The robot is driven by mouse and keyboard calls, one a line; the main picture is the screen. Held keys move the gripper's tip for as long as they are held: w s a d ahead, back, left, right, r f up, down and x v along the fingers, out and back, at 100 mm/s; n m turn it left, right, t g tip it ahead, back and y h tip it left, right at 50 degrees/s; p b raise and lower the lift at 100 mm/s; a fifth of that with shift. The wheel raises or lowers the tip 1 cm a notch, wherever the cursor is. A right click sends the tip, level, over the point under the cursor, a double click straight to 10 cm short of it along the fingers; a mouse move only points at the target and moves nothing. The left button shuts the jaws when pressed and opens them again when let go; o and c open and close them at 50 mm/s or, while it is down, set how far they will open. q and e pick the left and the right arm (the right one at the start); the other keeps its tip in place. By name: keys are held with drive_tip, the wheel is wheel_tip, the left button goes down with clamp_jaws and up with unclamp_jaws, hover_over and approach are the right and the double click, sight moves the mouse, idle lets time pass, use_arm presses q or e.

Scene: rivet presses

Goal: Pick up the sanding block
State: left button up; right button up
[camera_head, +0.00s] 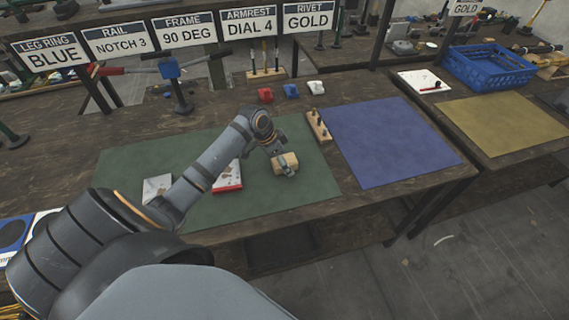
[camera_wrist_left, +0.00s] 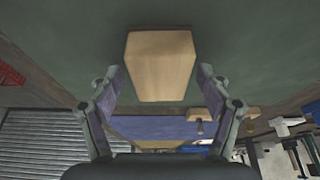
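The sanding block (camera_head: 290,160) is a pale tan wooden block over the green mat (camera_head: 250,195) in the head view. In the left wrist view the block (camera_wrist_left: 160,66) sits between the two fingers. My right gripper is not in view.
A red-and-white box (camera_head: 228,177) and a pale card (camera_head: 157,188) lie on the green mat near my left arm. A wooden peg holder (camera_head: 318,127) stands by the blue mat (camera_head: 390,142), which is clear. Red, blue and white pieces (camera_head: 290,90) stand behind.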

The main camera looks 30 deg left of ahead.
sight(288, 159)
use_arm(q)
drive_tip(key=c, duration=1.1)
drive_tip(key=shift+r, duration=0.1)
drive_tip(key=shift+r, duration=0.25)
wheel_tip(288, 159, up, 2)
drive_tip(key=shift+w+r+b, duration=0.1)
drive_tip(key=shift+r+b, duration=0.15)
drive_tip(key=shift+b, duration=0.1)
drive_tip(key=s+r+p, duration=0.3)
drive_tip(key=s+p, duration=0.1)
drive_tip(key=s+d+r+p, duration=0.1)
drive_tip(key=s+r+p, duration=0.2)
drive_tip(key=s+p, duration=0.2)
drive_tip(key=s+d+r+p, duration=0.1)
drive_tip(key=s+r+p, duration=0.2)
drive_tip(key=s+p, duration=0.2)
drive_tip(key=shift+d+r, duration=0.15)
drive_tip(key=shift+r, duration=0.25)
